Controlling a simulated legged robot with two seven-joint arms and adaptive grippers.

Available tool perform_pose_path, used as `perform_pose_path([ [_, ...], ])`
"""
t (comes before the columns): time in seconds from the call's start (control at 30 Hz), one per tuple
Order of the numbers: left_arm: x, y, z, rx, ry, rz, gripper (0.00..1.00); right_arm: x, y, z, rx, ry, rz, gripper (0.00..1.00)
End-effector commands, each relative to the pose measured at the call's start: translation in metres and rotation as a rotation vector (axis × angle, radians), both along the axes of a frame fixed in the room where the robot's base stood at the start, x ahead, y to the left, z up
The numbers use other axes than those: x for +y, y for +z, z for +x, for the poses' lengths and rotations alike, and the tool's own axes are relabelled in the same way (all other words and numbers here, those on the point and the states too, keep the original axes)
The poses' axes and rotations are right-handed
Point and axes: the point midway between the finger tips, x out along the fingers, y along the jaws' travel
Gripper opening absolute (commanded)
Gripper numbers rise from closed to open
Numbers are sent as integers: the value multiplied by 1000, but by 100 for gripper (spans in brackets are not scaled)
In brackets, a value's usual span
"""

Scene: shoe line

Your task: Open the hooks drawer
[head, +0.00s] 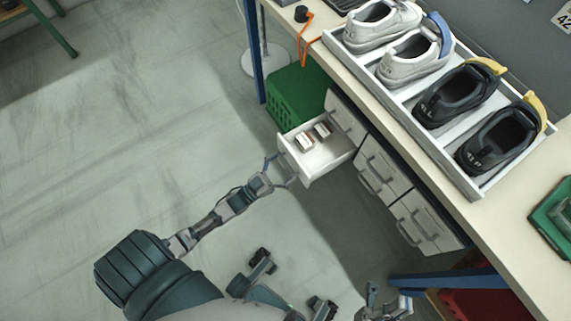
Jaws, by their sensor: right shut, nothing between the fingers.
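A white drawer (333,162) stands pulled out of the unit under the bench, at the centre of the head view. Two small pale-and-brown items (304,142) lie in it. No label on it can be read, so I cannot tell if it is the hooks drawer. My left gripper (281,172) is at the front of this drawer with its fingers spread apart; its exact contact with the handle is unclear. Several other drawers (383,172) with grey handles look shut. My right gripper (384,299) is low in the view, shut and empty, away from the drawers.
A green crate (296,97) stands beside the open drawer. Above, a white tray (402,97) of grey and black shoes rests on the bench (482,213). A blue bench leg (450,281) and red bin (475,303) are at lower right.

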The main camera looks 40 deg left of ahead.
Motion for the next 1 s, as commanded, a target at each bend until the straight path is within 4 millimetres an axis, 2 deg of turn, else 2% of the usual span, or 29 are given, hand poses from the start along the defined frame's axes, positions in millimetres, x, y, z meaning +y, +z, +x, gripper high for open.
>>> perform_pose_path([
  [0.37, 3, -2, -5, 1, 1, -1, 100, -1, 1, -2, 0, -2, 1, 0],
  [0.47, 7, -9, -17, 3, 1, -1, 100, -1, 1, -2, -1, -1, 1, 0],
  [0.8, 31, -37, -80, 2, 3, 0, 100, 0, 1, -1, -2, 0, 1, 0],
  [1.0, 39, -45, -100, 0, 2, -1, 100, 0, 1, -1, -1, 0, 0, 0],
])
